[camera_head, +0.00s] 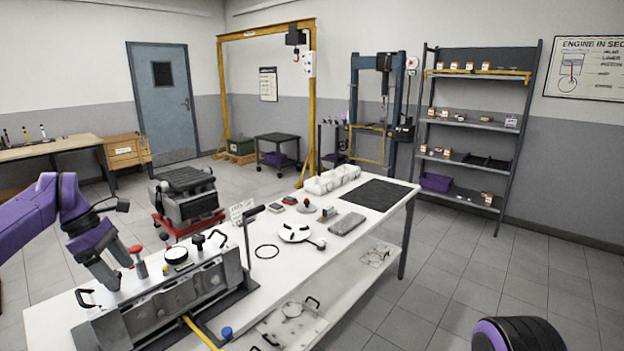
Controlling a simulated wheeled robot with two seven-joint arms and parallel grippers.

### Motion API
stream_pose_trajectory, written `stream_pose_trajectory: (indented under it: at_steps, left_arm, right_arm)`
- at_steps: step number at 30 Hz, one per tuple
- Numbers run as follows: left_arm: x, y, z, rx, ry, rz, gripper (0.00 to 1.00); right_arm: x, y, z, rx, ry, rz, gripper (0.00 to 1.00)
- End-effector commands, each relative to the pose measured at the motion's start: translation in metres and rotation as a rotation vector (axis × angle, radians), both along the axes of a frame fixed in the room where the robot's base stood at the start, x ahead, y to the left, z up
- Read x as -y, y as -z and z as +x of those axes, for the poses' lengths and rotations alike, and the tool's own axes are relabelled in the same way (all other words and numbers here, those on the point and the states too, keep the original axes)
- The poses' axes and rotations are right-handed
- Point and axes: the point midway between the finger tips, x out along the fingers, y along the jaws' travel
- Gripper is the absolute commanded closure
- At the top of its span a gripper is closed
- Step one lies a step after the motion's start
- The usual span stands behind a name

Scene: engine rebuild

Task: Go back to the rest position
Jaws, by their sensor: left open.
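My left gripper (118,274) comes in from the left on a purple arm. Its fingers point down and are apart, with nothing seen between them. It hangs at the table's left edge, above and behind the left part of a grey metal engine block (193,293). A red-topped tool (139,262) stands just right of the fingers. The gap between the fingers and the block is hard to judge. A dark and purple part of my own body shows at the lower right, but my right gripper does not show.
The white workbench (262,296) carries several small parts, a black ring (266,251), a white round part (294,233) and a dark mat (376,194). An engine on a red stand (186,201) is behind the bench. Open floor (450,270) lies to the right.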

Motion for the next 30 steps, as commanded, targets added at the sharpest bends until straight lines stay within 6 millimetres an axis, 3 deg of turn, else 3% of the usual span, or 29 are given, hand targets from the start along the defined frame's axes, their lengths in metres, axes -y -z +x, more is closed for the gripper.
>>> stream_pose_trajectory:
  at_steps: [5,11,14,16,20,21,23,26,29,30]
  left_arm:
    - [-0.011,0.011,0.003,-0.031,-0.142,0.101,0.29]
    - [-0.018,0.048,0.007,-0.059,-0.309,0.371,0.29]
    - [-0.013,0.081,0.010,-0.033,-0.359,0.584,0.29]
    - [-0.003,0.113,0.011,0.028,-0.359,0.764,0.29]
    - [0.045,0.206,-0.002,0.288,-0.170,1.070,0.29]
    - [0.063,0.236,-0.013,0.366,-0.077,1.102,0.29]
    - [0.089,0.276,-0.037,0.456,0.070,1.106,0.29]
    - [0.125,0.338,-0.094,0.529,0.318,1.046,0.29]
    - [0.147,0.387,-0.168,0.525,0.559,0.946,0.29]
    - [0.152,0.403,-0.200,0.504,0.654,0.902,0.29]
  right_arm:
    - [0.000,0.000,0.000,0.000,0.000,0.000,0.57]
    - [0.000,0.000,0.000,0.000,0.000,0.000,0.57]
    - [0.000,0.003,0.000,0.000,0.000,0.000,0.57]
    - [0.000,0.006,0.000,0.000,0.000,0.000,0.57]
    - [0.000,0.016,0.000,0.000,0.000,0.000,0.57]
    - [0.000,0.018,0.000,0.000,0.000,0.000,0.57]
    - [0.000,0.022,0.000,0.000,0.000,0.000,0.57]
    - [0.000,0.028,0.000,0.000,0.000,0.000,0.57]
    - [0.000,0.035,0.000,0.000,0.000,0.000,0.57]
    - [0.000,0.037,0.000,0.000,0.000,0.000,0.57]
